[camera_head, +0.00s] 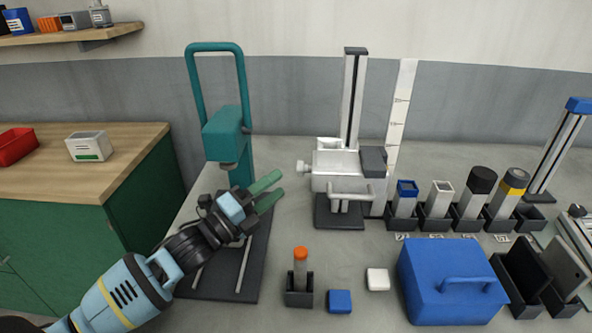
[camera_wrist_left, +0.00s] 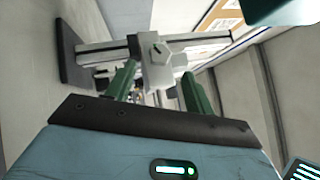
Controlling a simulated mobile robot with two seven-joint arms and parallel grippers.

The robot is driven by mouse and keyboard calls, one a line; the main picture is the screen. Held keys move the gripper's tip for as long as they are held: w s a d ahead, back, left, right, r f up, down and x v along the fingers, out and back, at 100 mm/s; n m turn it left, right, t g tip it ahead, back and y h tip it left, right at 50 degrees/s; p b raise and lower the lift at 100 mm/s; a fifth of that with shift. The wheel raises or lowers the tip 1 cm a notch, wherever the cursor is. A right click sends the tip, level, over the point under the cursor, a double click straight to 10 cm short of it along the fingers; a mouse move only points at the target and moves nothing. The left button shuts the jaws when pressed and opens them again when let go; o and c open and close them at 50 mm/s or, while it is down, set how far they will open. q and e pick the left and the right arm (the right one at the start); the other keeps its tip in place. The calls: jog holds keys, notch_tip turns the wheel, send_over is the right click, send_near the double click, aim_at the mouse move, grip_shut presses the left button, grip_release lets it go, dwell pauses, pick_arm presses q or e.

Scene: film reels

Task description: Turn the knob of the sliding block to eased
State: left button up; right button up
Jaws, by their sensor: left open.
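The sliding block (camera_head: 335,172) is a pale grey block on an upright rail (camera_head: 353,100) with a dark foot. Its small knob (camera_head: 303,167) sticks out from the block's left side. My left gripper (camera_head: 281,186) is open, with two green fingers reaching toward the knob from the lower left, apart from it. In the left wrist view the fingers (camera_wrist_left: 158,78) stand on either side of the block's end, and the knob (camera_wrist_left: 157,52) faces the camera with a dark mark on it. The eased marking is not readable. My right gripper is not in view.
A teal press (camera_head: 223,132) with a tall handle stands behind my left gripper, over a dark base plate (camera_head: 222,285). A holder with an orange-capped tube (camera_head: 300,268), a blue box (camera_head: 450,285) and several black holders stand on the grey table. A graduated strip (camera_head: 400,110) rises right of the rail.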

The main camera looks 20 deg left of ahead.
aim_at(300, 168)
pick_arm(q)
jog(key=x, duration=0.6)
jog(key=shift+w+d+p, duration=0.15)
jog(key=shift+w+p, duration=0.15)
jog(key=shift+p, duration=0.05)
jog(key=shift+r, duration=0.1)
jog(key=c, duration=1)
